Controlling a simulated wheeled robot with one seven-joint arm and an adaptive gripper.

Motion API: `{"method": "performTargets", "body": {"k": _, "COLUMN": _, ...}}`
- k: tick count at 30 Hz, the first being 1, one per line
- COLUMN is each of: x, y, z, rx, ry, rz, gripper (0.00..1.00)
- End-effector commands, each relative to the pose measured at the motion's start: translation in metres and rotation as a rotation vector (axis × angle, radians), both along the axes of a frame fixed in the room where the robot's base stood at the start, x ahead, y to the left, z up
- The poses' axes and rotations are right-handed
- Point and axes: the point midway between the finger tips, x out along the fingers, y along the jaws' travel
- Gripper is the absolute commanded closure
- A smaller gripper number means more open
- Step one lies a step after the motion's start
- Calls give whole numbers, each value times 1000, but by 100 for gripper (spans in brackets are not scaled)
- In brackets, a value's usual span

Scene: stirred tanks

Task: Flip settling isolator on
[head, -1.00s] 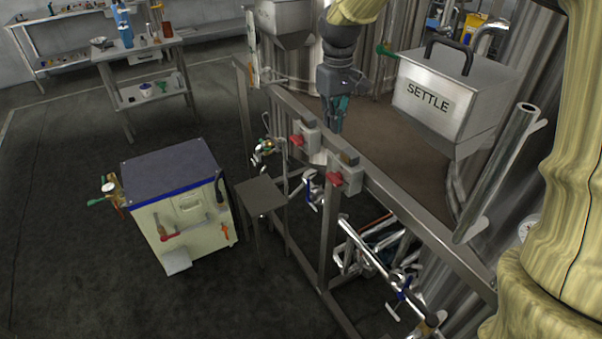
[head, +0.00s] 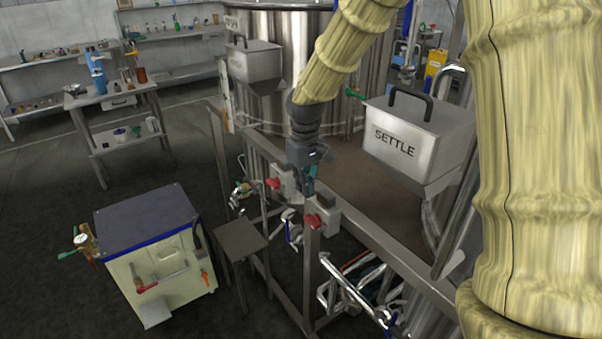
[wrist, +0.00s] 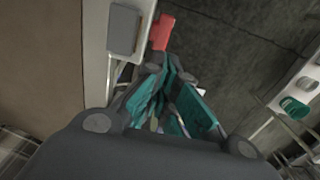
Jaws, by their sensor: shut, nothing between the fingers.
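Two grey isolator boxes with red handles sit on the steel rail: a farther one (head: 285,184) and a nearer one (head: 326,212). Their red handles (head: 273,183) (head: 314,221) face left. No label on either box is readable, so I cannot tell which is the settling isolator. My gripper (head: 309,196), with teal fingers, points down between the boxes, close to the nearer one; contact cannot be told. In the wrist view my gripper (wrist: 171,72) is shut and empty. A grey box (wrist: 125,29) with a red handle (wrist: 161,32) lies just beyond the fingertips.
A hopper marked SETTLE (head: 400,143) hangs right of my arm, and another hopper (head: 254,64) stands behind. The steel rail (head: 375,252) runs under my gripper. A small stand (head: 241,237) and a cream cabinet (head: 160,265) are left, with open floor around them.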

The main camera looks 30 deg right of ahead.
Motion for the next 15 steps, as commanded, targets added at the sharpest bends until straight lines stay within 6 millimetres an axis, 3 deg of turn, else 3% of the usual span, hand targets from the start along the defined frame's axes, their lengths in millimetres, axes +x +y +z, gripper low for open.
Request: {"method": "performTargets", "body": {"k": 15, "x": 0, "y": 1, "z": -61, "rx": 1, "ry": 2, "rz": 0, "gripper": 100}}
